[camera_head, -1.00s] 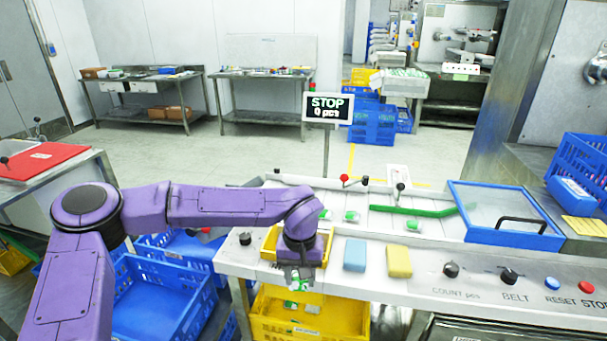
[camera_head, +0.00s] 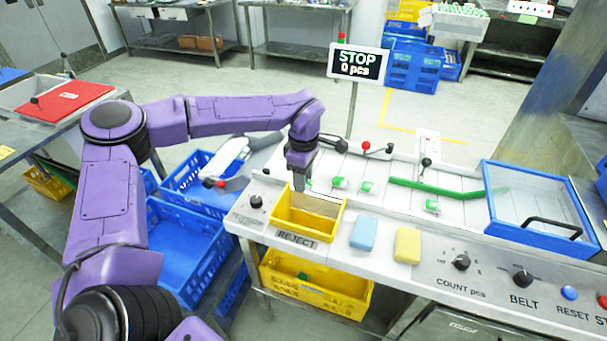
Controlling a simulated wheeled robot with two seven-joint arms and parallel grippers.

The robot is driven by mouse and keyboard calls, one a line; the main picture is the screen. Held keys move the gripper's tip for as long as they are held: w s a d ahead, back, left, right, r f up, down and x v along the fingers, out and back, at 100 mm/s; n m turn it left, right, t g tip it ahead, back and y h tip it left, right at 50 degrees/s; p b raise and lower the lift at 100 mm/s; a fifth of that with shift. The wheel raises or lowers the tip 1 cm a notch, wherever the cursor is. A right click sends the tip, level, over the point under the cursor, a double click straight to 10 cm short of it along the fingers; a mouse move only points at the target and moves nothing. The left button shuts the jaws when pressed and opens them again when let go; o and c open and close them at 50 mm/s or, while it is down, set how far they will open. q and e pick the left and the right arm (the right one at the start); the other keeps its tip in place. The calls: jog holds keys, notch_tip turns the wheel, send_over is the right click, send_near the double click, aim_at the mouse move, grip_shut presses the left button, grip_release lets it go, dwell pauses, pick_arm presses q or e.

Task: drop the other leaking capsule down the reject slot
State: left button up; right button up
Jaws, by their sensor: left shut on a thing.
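My left gripper (camera_head: 299,186) points down at the back edge of the yellow-lined reject slot (camera_head: 322,228), labelled REJECT. It is shut on a capsule, mostly hidden by the fingers. A bit of green and white (camera_head: 309,183) shows just right of the fingertips; I cannot tell whether it is the held capsule or another behind. More green-and-white capsules lie on the white belt to the right: one (camera_head: 339,183), another (camera_head: 367,187), and one farther right (camera_head: 432,206). Leaks cannot be made out. My right gripper is out of view.
A blue pad (camera_head: 363,233) and a yellow sponge (camera_head: 407,245) lie on the front ledge. A green guide bar (camera_head: 435,187) crosses the belt before a blue-framed clear cover (camera_head: 535,199). A yellow crate (camera_head: 317,287) with something green inside stands under the slot. The display (camera_head: 357,64) reads STOP, 0 pcs.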

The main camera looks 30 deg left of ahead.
pick_arm(q)
jog(key=shift+w+f+b, duration=0.25)
jog(key=shift+f+b, duration=0.05)
jog(key=shift+f, duration=0.75)
jog(key=shift+s+a+r, duration=0.1)
jog(key=shift+s+r, duration=0.1)
jog(key=shift+r, duration=0.1)
jog(key=o, duration=0.8)
jog(key=shift+s, duration=0.1)
jog(key=o, duration=0.3)
jog(key=shift+f, duration=0.1)
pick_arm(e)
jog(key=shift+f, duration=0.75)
pick_arm(q)
notch_tip(320, 180, up, 11)
jog(key=b, duration=0.1)
jog(key=shift+f, duration=0.2)
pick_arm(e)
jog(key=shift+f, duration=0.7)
pick_arm(q)
jog(key=shift+w, duration=0.2)
